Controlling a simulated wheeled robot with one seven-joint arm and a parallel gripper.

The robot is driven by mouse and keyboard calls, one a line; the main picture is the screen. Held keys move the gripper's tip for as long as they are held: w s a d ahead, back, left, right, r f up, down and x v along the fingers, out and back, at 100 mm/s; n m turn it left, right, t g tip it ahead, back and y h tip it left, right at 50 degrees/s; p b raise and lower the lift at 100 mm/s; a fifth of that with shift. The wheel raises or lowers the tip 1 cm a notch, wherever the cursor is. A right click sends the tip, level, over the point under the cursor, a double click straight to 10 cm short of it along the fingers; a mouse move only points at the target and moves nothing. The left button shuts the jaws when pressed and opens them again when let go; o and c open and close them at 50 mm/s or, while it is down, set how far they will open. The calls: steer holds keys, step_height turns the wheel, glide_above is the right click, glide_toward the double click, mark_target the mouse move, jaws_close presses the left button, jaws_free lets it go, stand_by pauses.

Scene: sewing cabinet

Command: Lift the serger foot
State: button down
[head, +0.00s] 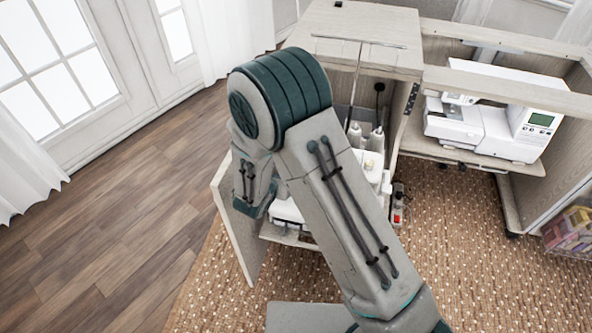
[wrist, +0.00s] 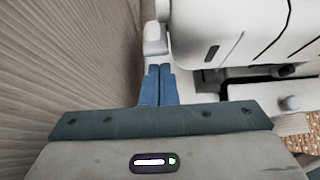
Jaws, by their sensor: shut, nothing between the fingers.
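The white serger (head: 372,162) stands in the left cabinet bay in the head view, largely hidden behind my arm. In the wrist view its white body (wrist: 240,30) fills the upper right. The serger foot itself cannot be clearly made out. My gripper (wrist: 160,68) shows in the wrist view with its two blue fingers together and nothing between them. The fingertips are just below a rounded white part (wrist: 155,40) at the serger's left side; I cannot tell whether they touch it. My gripper is hidden in the head view.
A wooden panel (wrist: 75,60) runs close along the left of my fingers. The open cabinet door (head: 235,215) stands left of the serger. A white sewing machine (head: 490,115) sits on the right shelf. Wood floor (head: 110,210) is free at left.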

steer(key=shift+s+a+r+p, duration=0.15)
steer(key=shift+a+r+p, duration=0.2)
steer(key=shift+r, duration=0.3)
steer(key=f+b, duration=0.1)
steer(key=s+f+b, duration=0.1)
steer(key=f+b, duration=0.2)
steer(key=shift+s+a, duration=0.15)
steer(key=shift+s, duration=0.2)
steer(key=w+r+p+v, duration=0.1)
steer(key=p+v, duration=0.2)
steer(key=v, duration=0.7)
steer(key=shift+d+r, duration=0.2)
steer(key=shift+r, duration=0.3)
